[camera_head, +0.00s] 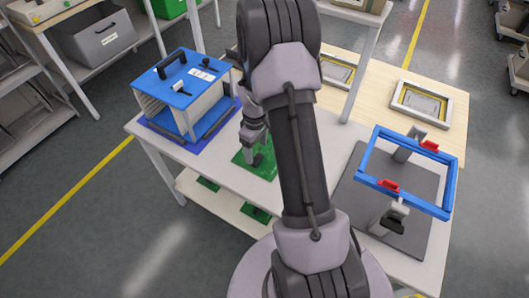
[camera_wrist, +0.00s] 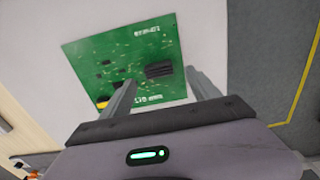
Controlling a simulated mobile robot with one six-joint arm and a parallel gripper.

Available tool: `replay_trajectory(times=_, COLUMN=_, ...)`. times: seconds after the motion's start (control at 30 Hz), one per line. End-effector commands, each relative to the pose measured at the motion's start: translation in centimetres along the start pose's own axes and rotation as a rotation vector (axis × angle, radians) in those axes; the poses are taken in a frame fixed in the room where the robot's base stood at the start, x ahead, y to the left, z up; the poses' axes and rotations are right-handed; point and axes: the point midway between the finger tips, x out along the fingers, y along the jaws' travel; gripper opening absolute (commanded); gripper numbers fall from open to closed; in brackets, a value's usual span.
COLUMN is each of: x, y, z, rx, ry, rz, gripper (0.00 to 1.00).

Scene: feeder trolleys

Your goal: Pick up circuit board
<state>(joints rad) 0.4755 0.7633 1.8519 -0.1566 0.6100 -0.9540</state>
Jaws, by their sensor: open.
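A green circuit board (camera_head: 264,172) lies flat on the white table, partly hidden behind my arm in the head view. In the wrist view the circuit board (camera_wrist: 127,58) shows almost whole, with black chips and white print on it. My gripper (camera_head: 252,157) points down over the board in the head view. In the wrist view my gripper (camera_wrist: 155,85) is open, with its two fingers apart and nothing between them but the view of the board. I cannot tell whether the fingertips touch the board.
A blue-topped box (camera_head: 190,85) stands left of the board on the white table (camera_head: 150,132). A blue frame (camera_head: 410,180) is on a grey plate to the right. More green boards (camera_head: 256,214) lie on the lower shelf. Framed panels (camera_head: 421,103) lie on the wooden surface behind.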

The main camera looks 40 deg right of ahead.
Motion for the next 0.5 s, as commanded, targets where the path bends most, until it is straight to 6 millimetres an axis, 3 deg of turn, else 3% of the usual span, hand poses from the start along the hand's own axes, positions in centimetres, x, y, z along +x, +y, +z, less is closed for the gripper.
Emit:
replay_trajectory(times=0.1, x=3.0, y=0.0, z=-0.2, rx=0.0, ry=-0.002, rz=-0.002, gripper=0.71)
replay_trajectory(times=0.2, x=4.4, y=0.0, z=-0.2, rx=0.001, ry=-0.001, rz=-0.002, gripper=0.71)
replay_trajectory(times=0.37, x=4.2, y=0.0, z=-0.2, rx=0.001, ry=0.0, rz=0.0, gripper=0.71)
replay_trajectory(times=0.4, x=4.2, y=0.0, z=-0.2, rx=0.001, ry=0.0, rz=0.0, gripper=0.69)
replay_trajectory(times=0.5, x=4.2, y=0.0, z=-0.2, rx=0.001, ry=0.0, rz=0.0, gripper=0.49)
